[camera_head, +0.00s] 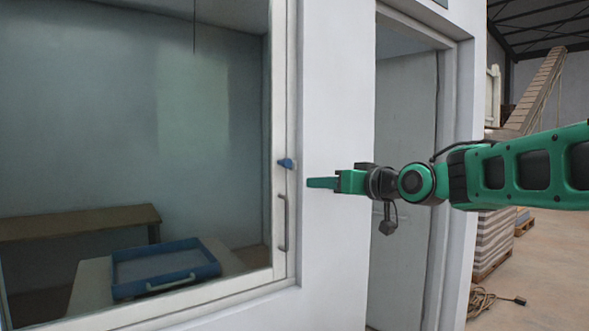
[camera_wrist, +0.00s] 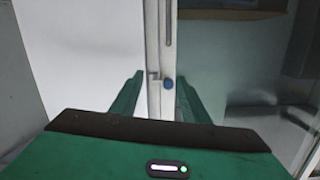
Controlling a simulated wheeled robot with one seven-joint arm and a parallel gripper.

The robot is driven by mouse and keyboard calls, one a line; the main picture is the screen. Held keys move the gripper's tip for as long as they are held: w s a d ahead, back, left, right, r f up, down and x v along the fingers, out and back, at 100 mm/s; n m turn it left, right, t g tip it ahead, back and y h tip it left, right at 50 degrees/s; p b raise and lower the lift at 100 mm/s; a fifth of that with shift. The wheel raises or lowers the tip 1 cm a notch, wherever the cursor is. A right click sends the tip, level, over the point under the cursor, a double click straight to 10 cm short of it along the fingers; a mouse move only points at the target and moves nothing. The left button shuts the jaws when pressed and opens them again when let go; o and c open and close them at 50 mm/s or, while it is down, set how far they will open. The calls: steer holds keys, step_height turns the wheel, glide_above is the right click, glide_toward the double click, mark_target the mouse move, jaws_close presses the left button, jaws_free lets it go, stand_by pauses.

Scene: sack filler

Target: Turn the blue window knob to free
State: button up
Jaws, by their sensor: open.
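The blue window knob (camera_head: 287,163) sits on the white window frame, above a vertical grey handle (camera_head: 283,222). My gripper (camera_head: 309,183) is green and points left, just right of the knob and slightly lower in the head view. In the wrist view my gripper (camera_wrist: 158,88) has its fingers spread apart with nothing between them in contact. The knob's exact turn position is hard to tell.
Behind the window glass, a blue tray (camera_head: 165,268) lies on a pale table, with a brown bench (camera_head: 80,223) behind it. A white wall post (camera_head: 335,110) and a doorway (camera_head: 405,150) stand right of the window. Stacked pallets (camera_head: 494,240) and a cable (camera_head: 490,299) are at the far right.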

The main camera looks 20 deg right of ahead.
mark_target(290, 164)
steer(key=shift+n+t+y, duration=0.3)
steer(key=shift+t+y, duration=0.2)
steer(key=shift+y, duration=0.1)
steer(key=w+a+r, duration=0.1)
steer(key=w, duration=0.2)
steer(key=w+a+r, duration=0.1)
steer(key=w+a, duration=0.1)
steer(key=w, duration=0.2)
steer(key=w+a+r, duration=0.2)
steer(key=w, duration=0.1)
steer(key=shift+w+a, duration=0.2)
steer(key=shift+w, duration=0.15)
steer(key=shift+c, duration=0.7)
jaws_close()
steer(key=c, duration=0.9)
jaws_free()
steer(key=shift+d, duration=0.15)
